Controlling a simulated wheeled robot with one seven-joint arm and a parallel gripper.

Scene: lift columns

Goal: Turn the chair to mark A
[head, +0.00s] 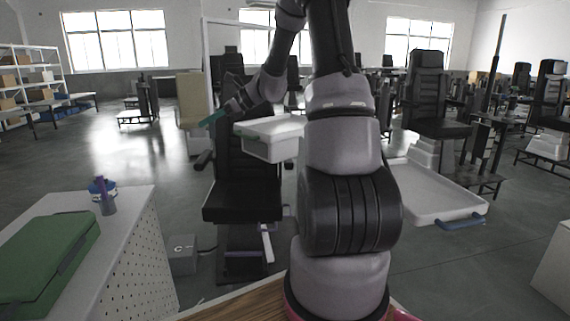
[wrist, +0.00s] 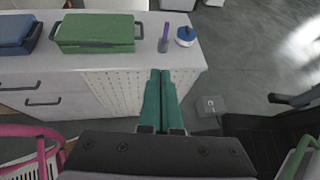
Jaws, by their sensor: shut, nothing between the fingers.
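A black padded chair (head: 243,195) on a lift column stands in front of me, left of my arm in the head view. Its dark parts show at the right edge of the wrist view (wrist: 268,138). My gripper (head: 214,117) is in front of the chair's back in the head view, left of the backrest's middle. Its two green fingers (wrist: 160,74) are shut together with nothing between them. A grey box (head: 182,254) on the floor left of the chair's base bears a letter that looks like C. I see no mark A.
A white cabinet (head: 137,222) at the left carries a green case (head: 45,252), a purple item (head: 106,203) and a blue-and-white round item (wrist: 186,37). A white tray with a green handle (head: 272,150) and one with a blue handle (head: 425,195) flank my arm. More chairs stand behind.

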